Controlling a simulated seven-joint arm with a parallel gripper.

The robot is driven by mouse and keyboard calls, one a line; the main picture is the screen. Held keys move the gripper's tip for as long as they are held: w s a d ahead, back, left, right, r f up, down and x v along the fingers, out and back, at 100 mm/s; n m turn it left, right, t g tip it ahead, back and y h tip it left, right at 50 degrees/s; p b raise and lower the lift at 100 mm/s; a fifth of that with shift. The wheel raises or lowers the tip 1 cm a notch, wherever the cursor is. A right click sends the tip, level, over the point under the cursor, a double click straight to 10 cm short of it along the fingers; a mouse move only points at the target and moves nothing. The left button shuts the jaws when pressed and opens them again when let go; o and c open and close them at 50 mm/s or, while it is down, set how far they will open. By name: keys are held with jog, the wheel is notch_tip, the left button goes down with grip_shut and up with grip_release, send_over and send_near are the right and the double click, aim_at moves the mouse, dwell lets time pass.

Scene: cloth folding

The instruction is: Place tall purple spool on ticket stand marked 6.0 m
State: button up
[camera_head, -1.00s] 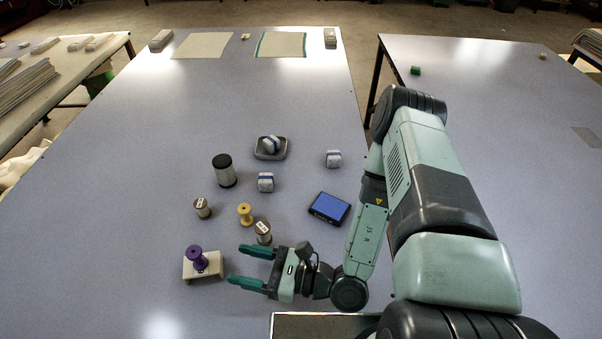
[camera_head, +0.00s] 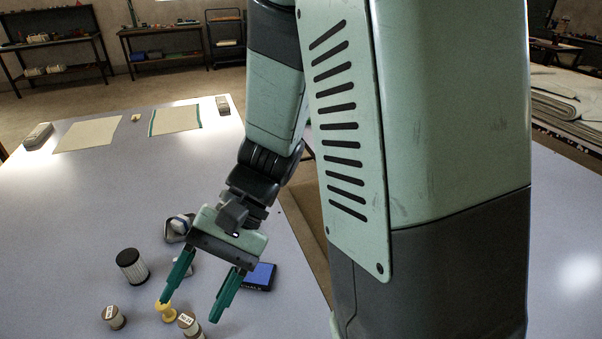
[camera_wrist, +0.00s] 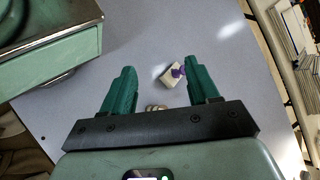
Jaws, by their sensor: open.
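The purple spool (camera_wrist: 178,70) is in the wrist view, on a cream block (camera_wrist: 167,77) beyond and between my fingers. Two short cylinders with white labels, the left one (camera_head: 114,317) and the right one (camera_head: 187,324), stand at the bottom of the head view. I cannot read their labels clearly, so I cannot tell which is marked 6.0 m. My gripper (camera_head: 190,308) is open and empty, its fingers pointing down over the table near the yellow spool (camera_head: 166,311). It also shows in the wrist view (camera_wrist: 158,64).
A grey dish (camera_head: 176,229) lies behind.

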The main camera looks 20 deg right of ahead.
jog(key=s+d+r+n+t+h, duration=0.2)
jog(key=d+r+t+h, duration=0.6)
jog(key=r, duration=0.8)
jog(key=d+n+t, duration=0.1)
jog(key=d+t, duration=0.2)
jog(key=d, duration=0.2)
jog(key=shift+d+h, duration=0.3)
